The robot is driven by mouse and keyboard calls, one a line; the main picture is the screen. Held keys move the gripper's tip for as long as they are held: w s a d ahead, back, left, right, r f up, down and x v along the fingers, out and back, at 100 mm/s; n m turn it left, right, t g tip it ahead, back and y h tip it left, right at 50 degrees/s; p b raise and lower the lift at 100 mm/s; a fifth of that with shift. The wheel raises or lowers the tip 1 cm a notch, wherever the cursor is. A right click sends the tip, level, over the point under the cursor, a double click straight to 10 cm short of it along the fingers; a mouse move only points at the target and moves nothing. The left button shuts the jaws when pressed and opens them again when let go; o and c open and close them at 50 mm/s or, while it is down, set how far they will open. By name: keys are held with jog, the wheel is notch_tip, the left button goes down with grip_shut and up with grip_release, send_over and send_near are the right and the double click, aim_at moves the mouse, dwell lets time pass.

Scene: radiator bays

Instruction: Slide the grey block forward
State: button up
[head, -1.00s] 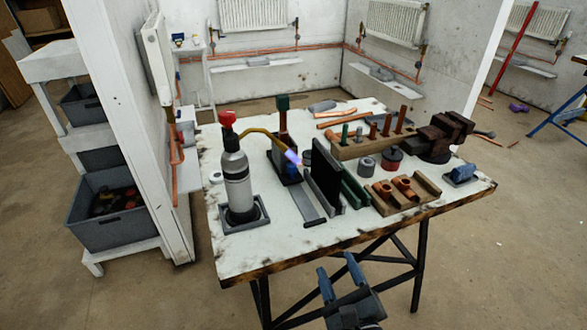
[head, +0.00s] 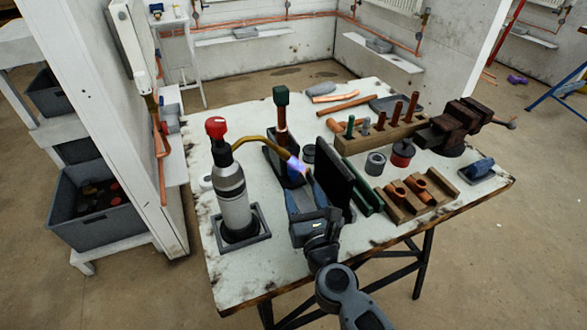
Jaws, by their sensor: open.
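My gripper (head: 306,190) is open, low over the workbench (head: 235,270), its blue fingers pointing away from me. It is just left of an upright dark grey plate (head: 335,172); I cannot tell whether they touch. Ahead of it, a dark grey block-like stand (head: 276,166) sits around the foot of an upright copper pipe (head: 281,118) with a green top. My gripper covers the area where a flat grey strip lay, so it is hidden. I cannot tell for certain which of these grey pieces is the grey block.
A torch bottle (head: 233,195) with a red top stands left, its blue-violet flame (head: 296,167) close to my fingers. A green rail (head: 362,190) and a wooden holder (head: 420,200) with copper fittings lie right. A vise (head: 455,125) is at the back right.

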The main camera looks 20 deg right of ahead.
aim_at(295, 173)
jog(key=w, duration=0.4)
jog(key=w+d, duration=0.1)
jog(key=w, duration=0.2)
grip_shut()
dwell(0.5)
